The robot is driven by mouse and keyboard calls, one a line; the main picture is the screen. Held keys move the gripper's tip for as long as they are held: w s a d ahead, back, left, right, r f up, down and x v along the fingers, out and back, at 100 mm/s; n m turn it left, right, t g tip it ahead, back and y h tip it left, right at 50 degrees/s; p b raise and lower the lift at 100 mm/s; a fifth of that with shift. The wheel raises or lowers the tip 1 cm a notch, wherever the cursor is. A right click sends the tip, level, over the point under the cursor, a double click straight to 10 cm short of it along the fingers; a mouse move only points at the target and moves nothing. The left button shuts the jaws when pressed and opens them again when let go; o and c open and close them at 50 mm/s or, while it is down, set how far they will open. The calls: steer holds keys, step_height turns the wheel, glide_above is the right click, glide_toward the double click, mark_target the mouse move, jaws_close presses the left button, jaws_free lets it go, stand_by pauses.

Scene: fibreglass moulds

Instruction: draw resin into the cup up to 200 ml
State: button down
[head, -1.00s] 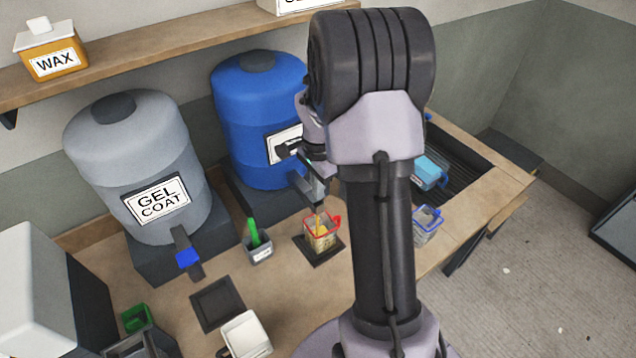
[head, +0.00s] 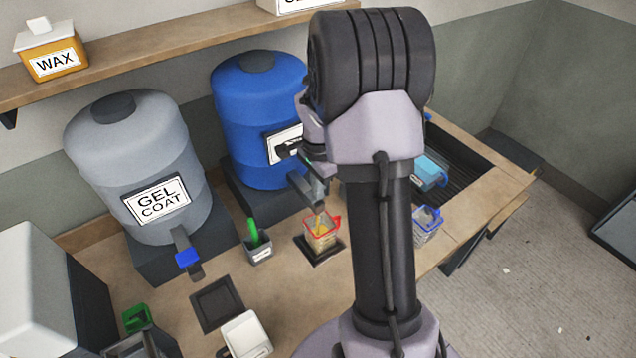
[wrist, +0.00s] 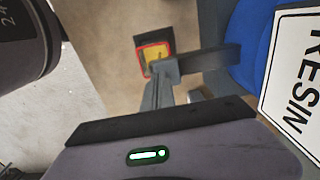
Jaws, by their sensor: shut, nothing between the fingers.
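A clear cup with a red rim (head: 322,236) stands upright on a dark square pad under the tap (head: 308,188) of the blue resin barrel (head: 262,110). A thin amber stream runs from the tap into the cup, and amber liquid shows inside. The level against the cup's marks is too small to read. The wrist view shows the cup (wrist: 153,60) beyond the tap, with the RESIN label (wrist: 298,78) at the right. My gripper (wrist: 163,90) is shut and empty close to the tap; whether it touches the handle is unclear. In the head view, my arm partly hides it.
The grey gel coat barrel (head: 140,165) stands left. A grey pot with a green item (head: 257,245) is beside the cup. A blue-rimmed cup (head: 427,225) stands right, near a dark tray (head: 460,178). An empty dark pad (head: 217,304) and a white container (head: 246,335) are in front.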

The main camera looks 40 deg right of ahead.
steer(key=shift+s+a+f, duration=0.1)
steer(key=shift+s+f, duration=0.15)
steer(key=shift+f, duration=0.05)
step_height(320, 180, up, 15)
steer(key=p, duration=0.4)
steer(key=shift+w+f, duration=0.2)
steer(key=shift+w, duration=0.1)
stand_by(0.6)
